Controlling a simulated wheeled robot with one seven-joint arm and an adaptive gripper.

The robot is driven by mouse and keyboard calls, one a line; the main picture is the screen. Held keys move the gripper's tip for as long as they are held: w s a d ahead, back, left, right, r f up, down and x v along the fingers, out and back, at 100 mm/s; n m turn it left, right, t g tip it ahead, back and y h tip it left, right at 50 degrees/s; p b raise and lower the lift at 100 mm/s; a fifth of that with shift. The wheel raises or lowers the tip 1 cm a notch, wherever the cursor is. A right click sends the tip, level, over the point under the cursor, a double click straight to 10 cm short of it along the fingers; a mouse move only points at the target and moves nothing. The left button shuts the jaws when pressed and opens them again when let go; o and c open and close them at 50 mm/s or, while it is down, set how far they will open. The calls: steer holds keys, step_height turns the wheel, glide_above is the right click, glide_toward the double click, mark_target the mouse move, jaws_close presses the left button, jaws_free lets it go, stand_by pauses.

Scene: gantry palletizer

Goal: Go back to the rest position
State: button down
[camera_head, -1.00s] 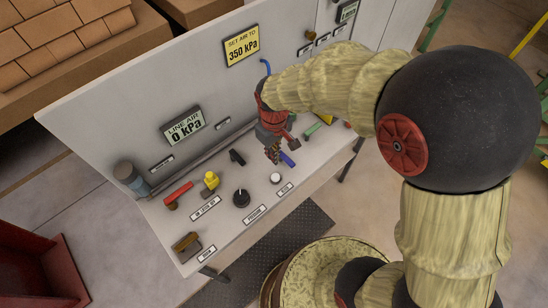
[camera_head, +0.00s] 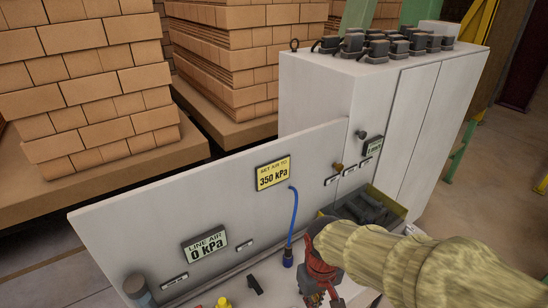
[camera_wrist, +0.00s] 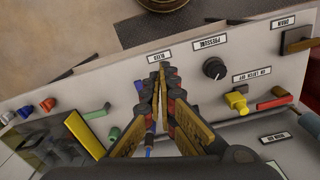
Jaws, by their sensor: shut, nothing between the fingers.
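My gripper (camera_head: 318,292) is at the lower middle of the head view, in front of the grey panel and over the bench top. In the wrist view my gripper (camera_wrist: 162,78) has its fingers together with nothing held. The fingertips point toward the bench's front edge near the "BLEED" label (camera_wrist: 160,57). I cannot tell how high they are above the bench. My sleeved arm reaches in from the lower right of the head view and hides part of the bench.
The panel carries a "LINE AIR 0 kPa" display (camera_head: 205,243) and a yellow "350 kPa" sign (camera_head: 272,174). A blue hose (camera_head: 292,215) runs down to the bench. Knobs, including a black one (camera_wrist: 214,68), stand around the gripper. A bin (camera_head: 372,210) and cabinet (camera_head: 395,110) lie right.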

steer(key=s+d+r+m+t+b, duration=0.4)
steer(key=s+d+r+t+b, duration=0.1)
steer(key=d+b, duration=0.4)
steer(key=shift+s+r+t, duration=0.3)
steer(key=shift+s+r, duration=0.5)
steer(key=shift+s, duration=0.2)
steer(key=c, duration=2.6)
jaws_free()
